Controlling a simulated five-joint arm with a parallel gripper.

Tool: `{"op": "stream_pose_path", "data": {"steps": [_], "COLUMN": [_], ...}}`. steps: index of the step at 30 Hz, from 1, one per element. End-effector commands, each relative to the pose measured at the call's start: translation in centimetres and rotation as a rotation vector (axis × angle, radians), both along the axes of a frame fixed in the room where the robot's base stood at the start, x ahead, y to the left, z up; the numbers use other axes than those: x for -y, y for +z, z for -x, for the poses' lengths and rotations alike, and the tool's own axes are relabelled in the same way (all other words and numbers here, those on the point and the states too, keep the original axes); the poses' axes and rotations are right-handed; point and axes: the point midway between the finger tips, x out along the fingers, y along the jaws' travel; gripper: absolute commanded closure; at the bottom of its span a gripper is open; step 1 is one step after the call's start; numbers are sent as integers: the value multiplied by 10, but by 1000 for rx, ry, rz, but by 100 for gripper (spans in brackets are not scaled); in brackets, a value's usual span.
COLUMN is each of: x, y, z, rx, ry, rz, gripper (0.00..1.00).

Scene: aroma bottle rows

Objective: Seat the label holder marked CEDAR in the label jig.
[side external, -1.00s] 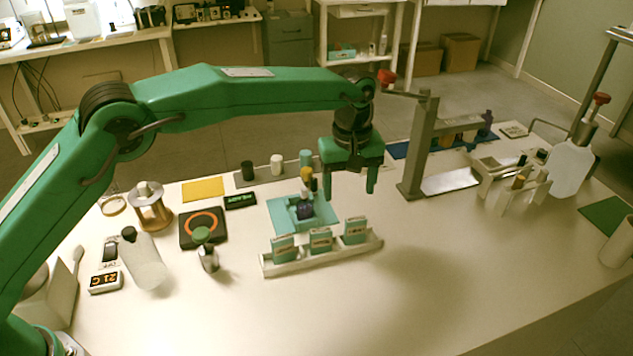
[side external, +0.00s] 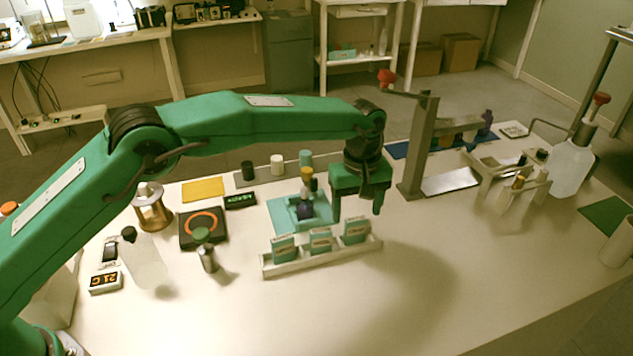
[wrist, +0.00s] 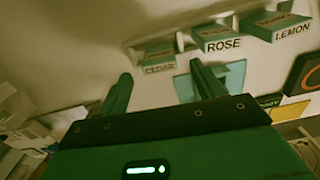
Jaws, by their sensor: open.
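The CEDAR label holder (wrist: 160,58) is a teal block with a pale label at the left of a row in the wrist view. In the side view it is the right-hand holder (side external: 355,230) in a pale rack. My gripper (side external: 357,213) is open and empty, pointing down just behind and above that holder. In the wrist view my gripper's (wrist: 161,74) fingers are apart, with CEDAR beyond their tips. A teal fixture (side external: 284,215) with a dark bottle on it stands behind the rack. I cannot tell whether this is the label jig.
The rack (side external: 330,258) also holds ROSE (wrist: 222,40) and LEMON (wrist: 275,27). A post stand (side external: 417,150) rises right of my gripper, and a pale wooden frame (side external: 508,187) stands farther right. A ring-marked device (side external: 202,228) sits left.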

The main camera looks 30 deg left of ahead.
Motion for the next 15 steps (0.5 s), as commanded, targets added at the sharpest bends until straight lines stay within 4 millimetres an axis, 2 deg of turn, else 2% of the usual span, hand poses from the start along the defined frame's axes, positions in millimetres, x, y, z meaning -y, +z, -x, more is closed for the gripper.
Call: {"op": "stream_pose_path", "data": {"steps": [5, 15], "x": [0, 1], "y": [-9, -46], "z": [1, 1], "rx": [-2, -2], "ry": [0, 0], "rz": [-1, -1], "gripper": [33, 33]}}
